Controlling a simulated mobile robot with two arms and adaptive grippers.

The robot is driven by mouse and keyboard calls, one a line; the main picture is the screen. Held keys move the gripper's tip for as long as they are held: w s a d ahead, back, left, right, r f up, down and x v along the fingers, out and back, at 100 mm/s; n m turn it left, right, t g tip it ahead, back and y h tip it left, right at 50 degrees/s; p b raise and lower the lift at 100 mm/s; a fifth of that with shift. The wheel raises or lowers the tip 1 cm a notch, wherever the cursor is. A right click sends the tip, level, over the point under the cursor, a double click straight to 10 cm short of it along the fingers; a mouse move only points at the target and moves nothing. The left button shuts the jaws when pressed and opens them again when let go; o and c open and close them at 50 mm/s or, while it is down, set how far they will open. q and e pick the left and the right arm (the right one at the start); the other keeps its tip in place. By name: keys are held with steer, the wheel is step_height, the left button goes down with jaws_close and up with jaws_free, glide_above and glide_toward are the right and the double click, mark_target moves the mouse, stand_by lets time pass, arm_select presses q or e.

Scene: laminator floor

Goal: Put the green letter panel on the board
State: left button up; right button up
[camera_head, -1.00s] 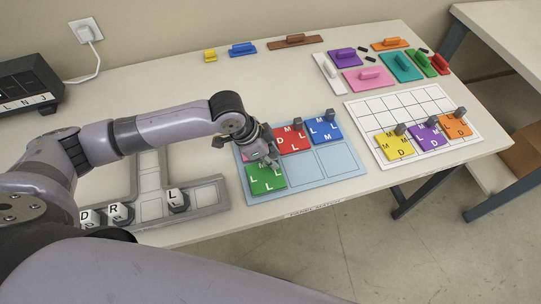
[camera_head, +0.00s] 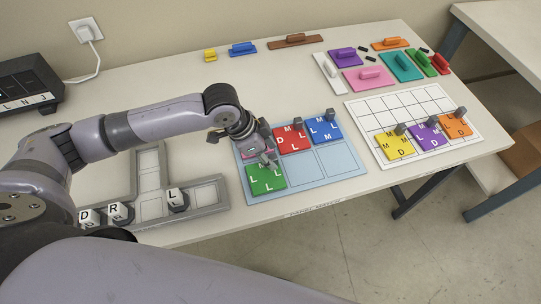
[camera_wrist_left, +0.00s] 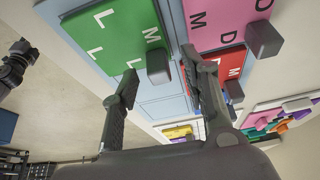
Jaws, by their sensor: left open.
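The green letter panel (camera_head: 266,180) lies flat in the lower left cell of the light-blue tray (camera_head: 343,163). It has white letters and a dark grey knob, and it fills the upper left of the left wrist view (camera_wrist_left: 108,28). My left gripper (camera_head: 267,161) is open over the panel's far edge; in the left wrist view its fingertips (camera_wrist_left: 160,64) appear on either side of the knob. I cannot tell whether they touch it. The white gridded board (camera_head: 403,109) lies to the right, with yellow, purple and orange letter panels along its near row. My right gripper is out of view.
A pink panel (camera_wrist_left: 222,20), a red panel (camera_head: 291,140) and a blue panel (camera_head: 324,130) sit in the tray's far row. Grey channels with letter cubes (camera_head: 120,212) lie to the left. Coloured handled blocks (camera_head: 370,78) stand at the back. The tray's near middle and right cells are empty.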

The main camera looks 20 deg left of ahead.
arm_select(q)
steer(key=v, duration=1)
